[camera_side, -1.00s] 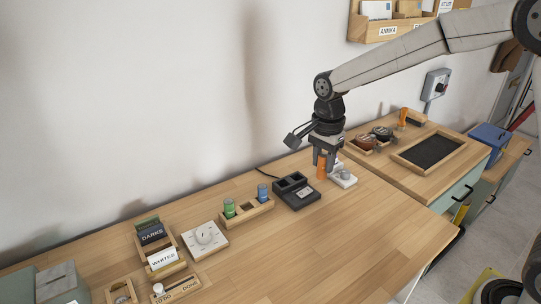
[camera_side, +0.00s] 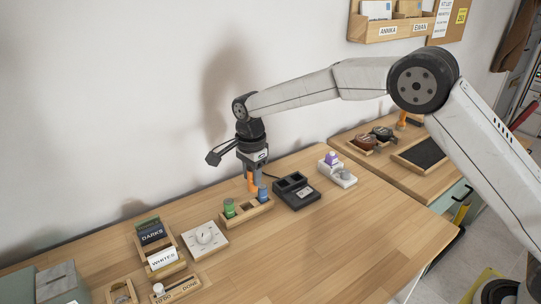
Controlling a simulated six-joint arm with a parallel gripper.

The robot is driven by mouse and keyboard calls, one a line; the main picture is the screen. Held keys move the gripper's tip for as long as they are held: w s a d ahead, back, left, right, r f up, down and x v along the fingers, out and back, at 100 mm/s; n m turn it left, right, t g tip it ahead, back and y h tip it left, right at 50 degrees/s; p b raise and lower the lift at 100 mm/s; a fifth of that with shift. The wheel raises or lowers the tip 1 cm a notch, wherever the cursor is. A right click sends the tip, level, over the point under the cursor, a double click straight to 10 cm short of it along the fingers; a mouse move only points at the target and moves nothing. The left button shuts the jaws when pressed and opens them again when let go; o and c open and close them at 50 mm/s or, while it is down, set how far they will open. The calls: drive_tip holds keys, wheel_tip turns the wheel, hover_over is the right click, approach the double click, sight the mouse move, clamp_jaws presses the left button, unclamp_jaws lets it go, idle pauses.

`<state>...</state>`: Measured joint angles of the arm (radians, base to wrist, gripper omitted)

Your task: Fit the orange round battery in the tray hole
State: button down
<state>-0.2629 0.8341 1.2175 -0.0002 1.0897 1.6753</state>
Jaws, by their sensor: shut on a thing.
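My gripper (camera_side: 252,184) is shut on the orange round battery (camera_side: 251,182), which hangs upright between its fingers. It is above the wooden battery tray (camera_side: 240,221), over the part between the green battery (camera_side: 229,208) and the blue battery (camera_side: 262,194). The green battery stands in the left part of the tray and the blue one in the right part. A dark square hole shows between them. From this angle I cannot tell exactly how the orange battery lines up with the hole; its lower end seems just above the tray.
A black charger (camera_side: 297,192) stands right of the tray, with a white device bearing a purple piece (camera_side: 331,159) beyond it. A white dial timer (camera_side: 206,238) sits left of the tray, and a DARKS/WHITES card holder (camera_side: 158,249) further left.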

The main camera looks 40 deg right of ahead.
drive_tip(key=shift+w+a+f, duration=0.4)
drive_tip(key=shift+a+f, duration=0.1)
drive_tip(key=shift+a, duration=0.3)
drive_tip(key=shift+f, duration=0.2)
drive_tip(key=shift+f, duration=1.65)
drive_tip(key=shift+f, duration=1.35)
idle(1.7)
unclamp_jaws()
drive_tip(key=shift+r, duration=0.2)
wheel_tip(320, 180, up, 7)
drive_tip(key=shift+f, duration=0.2)
idle(1.4)
